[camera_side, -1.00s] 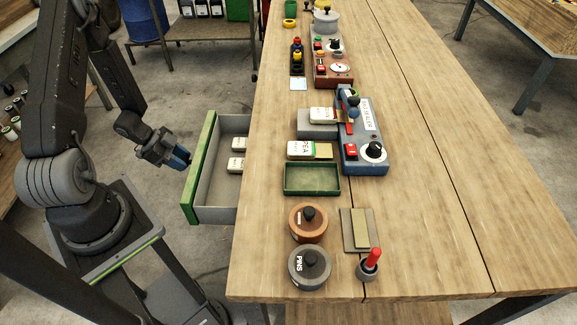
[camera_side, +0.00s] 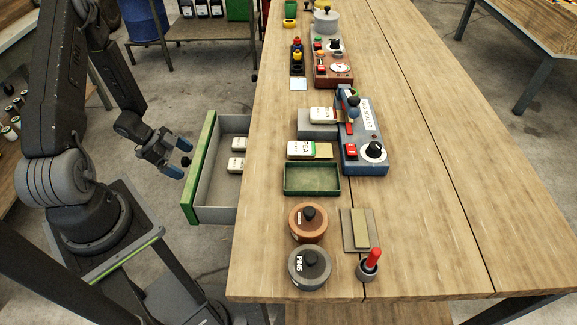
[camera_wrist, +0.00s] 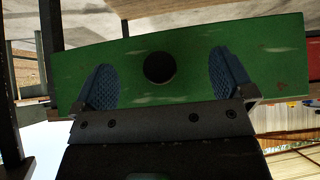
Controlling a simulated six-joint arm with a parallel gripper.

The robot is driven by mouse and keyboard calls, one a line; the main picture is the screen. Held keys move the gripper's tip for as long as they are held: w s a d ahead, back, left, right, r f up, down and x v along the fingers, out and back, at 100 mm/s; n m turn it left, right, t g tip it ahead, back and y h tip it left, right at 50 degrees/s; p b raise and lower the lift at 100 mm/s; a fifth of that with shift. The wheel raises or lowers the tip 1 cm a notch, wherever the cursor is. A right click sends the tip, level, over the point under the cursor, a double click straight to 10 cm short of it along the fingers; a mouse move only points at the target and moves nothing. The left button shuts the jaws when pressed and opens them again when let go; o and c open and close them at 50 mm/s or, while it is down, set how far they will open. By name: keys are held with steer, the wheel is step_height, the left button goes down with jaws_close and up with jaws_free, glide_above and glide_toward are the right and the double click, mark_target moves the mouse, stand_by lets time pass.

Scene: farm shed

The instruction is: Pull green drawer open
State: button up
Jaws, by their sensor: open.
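A round dark knob (camera_wrist: 159,67) sits on that front, between my two blue fingertips and touching neither in the wrist view. My gripper (camera_side: 182,159) is open, just left of the drawer front in the side view, with the knob (camera_side: 186,161) between its fingers. The wrist view shows the open fingers (camera_wrist: 160,80) on either side of the knob.
The wooden bench top (camera_side: 420,220) holds a green tray (camera_side: 312,178), a blue sealer (camera_side: 362,135), a brown round tin (camera_side: 308,222) and a grey PINS tin (camera_side: 309,266). A shelf rack (camera_side: 205,40) stands behind on the floor.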

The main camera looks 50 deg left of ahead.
steer(key=v, duration=0.7)
stand_by(0.6)
steer(key=w+a+r+n+t+y, duration=0.1)
steer(key=w+r+n+t+y, duration=0.1)
steer(key=w+r+y, duration=0.75)
steer(key=w+d+r+n+y, duration=0.1)
steer(key=w+d+r+n, duration=0.15)
steer(key=r, duration=0.35)
steer(key=w+d+r+n, duration=0.1)
steer(key=d+r, duration=0.2)
steer(key=r, duration=0.3)
steer(key=s+d+r+n+h, duration=0.1)
steer(key=s+d+r, duration=0.2)
steer(key=d, duration=0.4)
steer(key=s+d+r+n+g+h, duration=0.1)
steer(key=s+d+r+h, duration=0.1)
steer(key=s+d, duration=0.4)
steer(key=s+d+r+n+g+h, duration=0.1)
steer(key=s+d+r+h, duration=0.1)
steer(key=s+d, duration=0.3)
steer(key=d+r, duration=0.1)
steer(key=d, duration=0.2)
steer(key=shift+d+r, duration=0.25)
steer(key=shift+r, duration=0.05)
